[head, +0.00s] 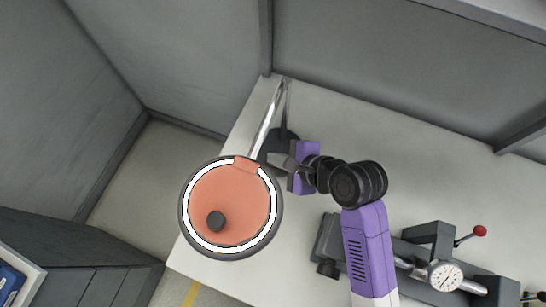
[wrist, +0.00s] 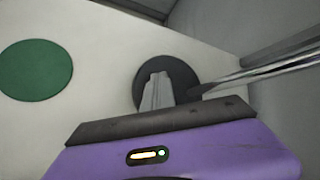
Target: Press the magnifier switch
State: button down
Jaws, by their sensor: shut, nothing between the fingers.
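The magnifier has a round salmon-coloured head (head: 238,197) with a white ring and a dark rim, in the head view. A dark round knob (head: 215,222) sits on the head; I cannot tell if it is the switch. A silver arm (head: 266,118) runs up from the head, and it also shows in the wrist view (wrist: 275,70). The dark round base (wrist: 183,75) stands on the table behind my fingers. My gripper (head: 271,159) is shut and empty beside the head's upper right edge. Its fingers (wrist: 158,78) overlap the base in the wrist view; contact cannot be told.
The pale table (head: 400,155) stands against grey panels (head: 390,75). A bench device with a dial gauge (head: 445,275) and a red-knobbed lever (head: 480,231) is at the lower right. A green disc (wrist: 35,69) lies on the table. The table's upper right is clear.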

jog(key=shift+r, duration=0.1)
dwell(0.5)
jog(key=shift+r+p, duration=0.35)
jog(key=shift+p, duration=0.55)
notch_tip(320, 180, up, 6)
jog(key=p, duration=0.8)
